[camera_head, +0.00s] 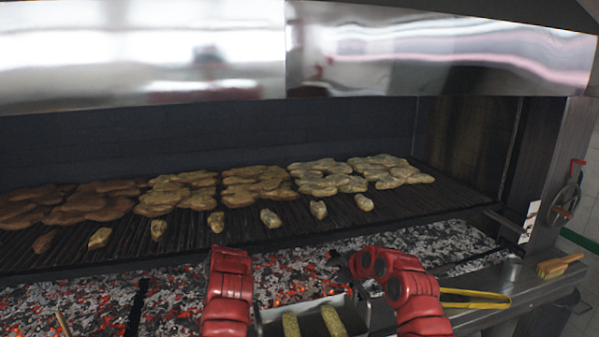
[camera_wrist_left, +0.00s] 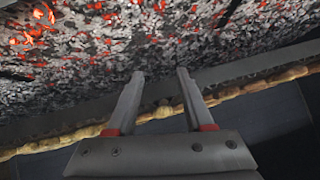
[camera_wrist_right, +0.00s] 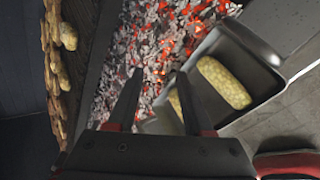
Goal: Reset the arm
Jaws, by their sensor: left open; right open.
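My left arm comes up as red links at the lower middle of the head view; its gripper cannot be made out there. In the left wrist view my left gripper (camera_wrist_left: 160,73) is open and empty, its fingers apart in front of the coal bed (camera_wrist_left: 100,45). My right arm's red links bend in from the lower right of the head view, with the dark right gripper (camera_head: 340,264) at their left end. In the right wrist view the right gripper (camera_wrist_right: 158,73) is open, with nothing between its fingertips; a metal tray (camera_wrist_right: 262,92) with yellowish elongated pieces (camera_wrist_right: 223,82) lies beside it.
Glowing coals (camera_head: 190,298) lie below the grill grate (camera_head: 400,203), which bears several flat pieces of food (camera_head: 255,184) and a row of small pieces. The tray (camera_head: 268,328) sits between my arms. Yellow tongs (camera_head: 478,298) and a wooden-handled tool (camera_head: 558,265) lie on the right ledge.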

